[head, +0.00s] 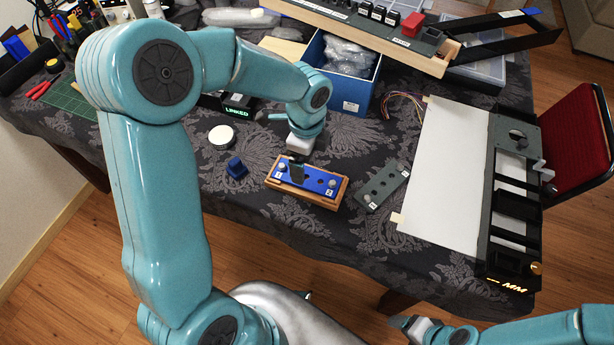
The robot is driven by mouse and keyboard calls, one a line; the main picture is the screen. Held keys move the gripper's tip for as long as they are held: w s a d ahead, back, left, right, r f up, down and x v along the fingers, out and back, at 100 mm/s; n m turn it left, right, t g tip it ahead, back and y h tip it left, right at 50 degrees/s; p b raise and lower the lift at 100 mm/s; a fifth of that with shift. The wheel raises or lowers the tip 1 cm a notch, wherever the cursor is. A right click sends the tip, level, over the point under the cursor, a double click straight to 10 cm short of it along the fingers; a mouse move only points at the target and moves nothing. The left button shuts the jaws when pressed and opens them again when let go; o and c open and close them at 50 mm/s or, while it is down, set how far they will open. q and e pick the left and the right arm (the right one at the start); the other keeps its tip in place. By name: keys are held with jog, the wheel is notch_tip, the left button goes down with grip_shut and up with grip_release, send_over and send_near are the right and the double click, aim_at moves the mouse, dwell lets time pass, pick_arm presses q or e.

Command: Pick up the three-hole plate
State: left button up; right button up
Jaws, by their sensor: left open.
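A grey plate (383,186) with a row of dark round holes lies at a slant on the dark patterned tablecloth; it looks like the three-hole plate. A blue plate (318,180) with pale knobs near its ends sits in a wooden holder (328,204) to its left. My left gripper (296,172) is open, pointing down over the left part of the blue plate and hiding some of it. I cannot tell whether it touches the plate. It is apart from the grey plate. My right gripper (402,322) is low in the picture, off the table's front edge; its jaw opening is unclear.
A small blue block (236,168) and a white round disc (221,137) stand left of the holder. A blue box (350,90) with bagged parts is behind. A white sheet (445,175) and a dark panel (513,210) lie at right. Cloth around the grey plate is mostly clear.

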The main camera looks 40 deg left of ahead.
aim_at(307, 177)
pick_arm(q)
notch_tip(307, 177, down, 5)
jog(key=shift+s+d+f, duration=0.1)
jog(key=shift+s+f, duration=0.05)
jog(key=shift+f, duration=0.3)
jog(key=c, duration=1.2)
